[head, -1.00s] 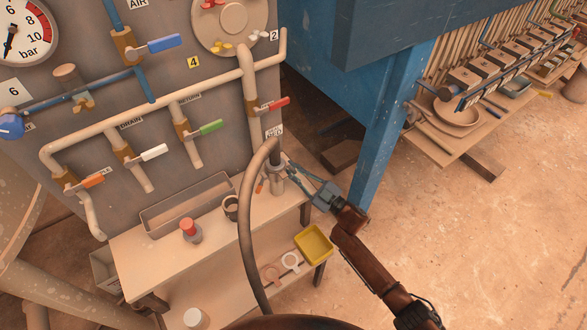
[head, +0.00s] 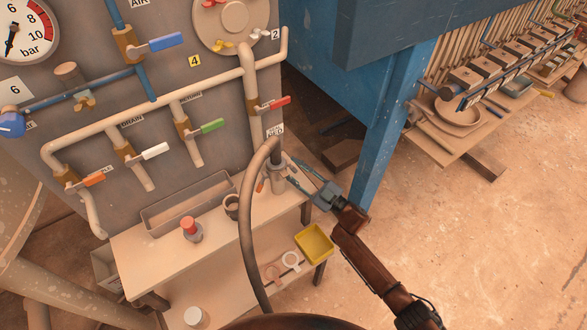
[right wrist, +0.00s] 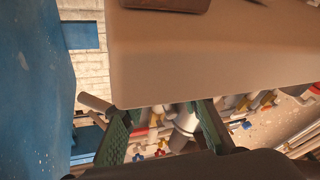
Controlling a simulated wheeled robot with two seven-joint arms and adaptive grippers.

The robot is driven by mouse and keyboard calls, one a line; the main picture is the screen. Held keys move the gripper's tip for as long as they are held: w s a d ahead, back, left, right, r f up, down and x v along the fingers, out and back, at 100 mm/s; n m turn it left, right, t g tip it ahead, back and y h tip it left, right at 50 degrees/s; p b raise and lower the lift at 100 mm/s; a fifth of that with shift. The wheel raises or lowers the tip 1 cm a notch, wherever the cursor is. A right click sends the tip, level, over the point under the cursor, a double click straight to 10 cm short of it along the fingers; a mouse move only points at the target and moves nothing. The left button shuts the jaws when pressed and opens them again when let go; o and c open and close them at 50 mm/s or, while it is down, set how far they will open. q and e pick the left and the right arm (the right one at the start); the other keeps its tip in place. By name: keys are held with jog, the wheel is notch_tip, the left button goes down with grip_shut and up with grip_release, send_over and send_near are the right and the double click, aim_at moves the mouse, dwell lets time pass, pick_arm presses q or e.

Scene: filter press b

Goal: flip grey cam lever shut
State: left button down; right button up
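A hose coupling (head: 277,177) stands at the right end of the bench, where the thick hose ends. An orange lever (head: 261,185) hangs at its left side. The grey cam lever cannot be made out for certain in the head view, as it blends with the coupling and my fingers. My right gripper (head: 292,172) is at the coupling's right side, its two fingers apart. In the right wrist view the green fingers (right wrist: 162,140) are spread, with the pale coupling (right wrist: 186,124) beyond the gap. A grey rod end (right wrist: 94,103) shows by the left finger. Contact cannot be told. My left gripper is out of view.
The panel behind carries pipes with red (head: 275,104), green (head: 212,126), white (head: 155,151) and orange valve handles. The hose (head: 246,220) arches left of the coupling. A blue post (head: 385,130) stands right of my gripper. A yellow tray (head: 314,243) sits below.

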jog(key=v, duration=1.2)
jog(key=shift+a, duration=0.1)
